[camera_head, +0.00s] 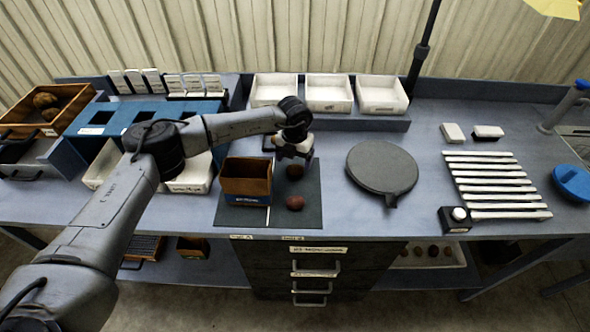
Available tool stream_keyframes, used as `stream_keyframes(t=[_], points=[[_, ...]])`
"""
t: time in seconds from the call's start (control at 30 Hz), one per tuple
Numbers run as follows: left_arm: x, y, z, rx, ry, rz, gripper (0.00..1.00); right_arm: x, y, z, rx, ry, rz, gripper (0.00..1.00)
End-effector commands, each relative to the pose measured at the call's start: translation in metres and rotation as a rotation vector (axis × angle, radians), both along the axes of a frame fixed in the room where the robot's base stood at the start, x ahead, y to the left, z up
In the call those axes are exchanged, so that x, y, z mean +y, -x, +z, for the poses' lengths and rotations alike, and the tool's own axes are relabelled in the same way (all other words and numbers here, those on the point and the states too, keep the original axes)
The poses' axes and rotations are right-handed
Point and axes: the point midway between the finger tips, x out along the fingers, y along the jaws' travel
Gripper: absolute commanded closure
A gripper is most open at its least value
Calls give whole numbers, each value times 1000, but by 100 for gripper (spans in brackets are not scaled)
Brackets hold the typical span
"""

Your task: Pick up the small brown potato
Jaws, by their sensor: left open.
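Two small potatoes lie on a dark mat (258,217) in the middle of the bench. One dark brown potato (295,170) is right below my left gripper (294,158), partly close behind its fingers. The other, more reddish-brown potato (295,203) lies nearer the front edge of the mat. My left gripper points down, open, above the back potato. The gap between its fingers and the potato is too small to judge. My right gripper is not in view.
A brown open box (233,187) stands on the mat, left of the potatoes. A round dark plate (354,172) lies to the right, beside a slatted rack (497,197). White trays (329,106) line the back. A wooden crate (78,108) holds brown potatoes at far left.

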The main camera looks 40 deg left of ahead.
Motion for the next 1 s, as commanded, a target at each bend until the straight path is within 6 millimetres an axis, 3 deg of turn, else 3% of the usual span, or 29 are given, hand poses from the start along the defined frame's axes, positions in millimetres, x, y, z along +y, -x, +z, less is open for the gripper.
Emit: stream_keyframes(t=[0.3, 0.57, 1.0], points=[[-2, 0, -40, 2, 0, 1, 17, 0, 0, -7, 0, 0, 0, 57], [-2, 0, -43, 0, 0, 1, 17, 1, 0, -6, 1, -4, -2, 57], [-2, 0, -42, 0, 0, 0, 59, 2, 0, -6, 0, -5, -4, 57]])
